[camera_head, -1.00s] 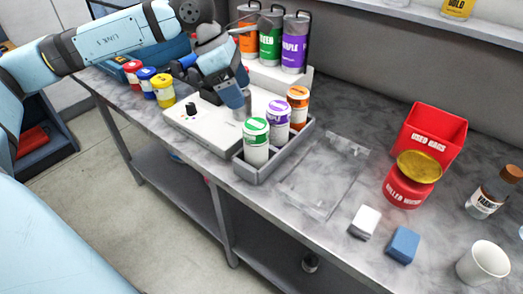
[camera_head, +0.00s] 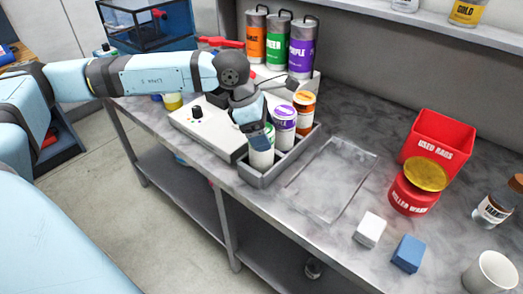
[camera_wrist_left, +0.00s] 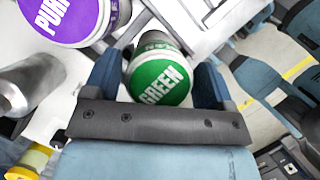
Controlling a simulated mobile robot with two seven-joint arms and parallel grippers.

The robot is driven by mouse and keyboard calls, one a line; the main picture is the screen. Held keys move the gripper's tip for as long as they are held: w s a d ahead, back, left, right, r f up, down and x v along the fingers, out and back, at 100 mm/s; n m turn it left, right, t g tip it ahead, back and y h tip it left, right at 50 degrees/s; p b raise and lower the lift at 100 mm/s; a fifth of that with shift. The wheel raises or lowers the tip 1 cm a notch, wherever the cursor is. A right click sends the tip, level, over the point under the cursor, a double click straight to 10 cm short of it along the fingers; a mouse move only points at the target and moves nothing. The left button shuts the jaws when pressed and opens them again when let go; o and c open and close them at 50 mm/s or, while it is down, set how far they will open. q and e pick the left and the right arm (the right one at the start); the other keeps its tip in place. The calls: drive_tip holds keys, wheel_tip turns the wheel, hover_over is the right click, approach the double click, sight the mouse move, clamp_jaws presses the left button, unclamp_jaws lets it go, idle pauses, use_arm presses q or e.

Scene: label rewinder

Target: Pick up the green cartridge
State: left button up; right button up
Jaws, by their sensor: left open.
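The green cartridge (camera_head: 261,158) stands in the front end of the grey tray (camera_head: 268,180), its upper part mostly covered by my gripper in the head view. In the left wrist view its round green cap (camera_wrist_left: 160,84), lettered GREEN, lies between my fingers. My left gripper (camera_head: 260,138) is open, pointing down over the cartridge with one finger on each side of the cap; contact cannot be made out. My right gripper is not in view.
A purple cartridge (camera_head: 284,124) and an orange cartridge (camera_head: 303,106) stand behind it in the same tray. A white machine (camera_head: 204,130) is to the left. A clear flat tray (camera_head: 331,180) lies to the right, with a red box (camera_head: 438,139) beyond.

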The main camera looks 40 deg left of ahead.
use_arm(q)
drive_tip(key=shift+w+d+f, duration=0.1)
drive_tip(key=shift+d+f, duration=0.1)
drive_tip(key=shift+f, duration=0.5)
drive_tip(key=c, duration=0.9)
drive_tip(key=shift+c, duration=0.5)
drive_tip(key=shift+r, duration=0.2)
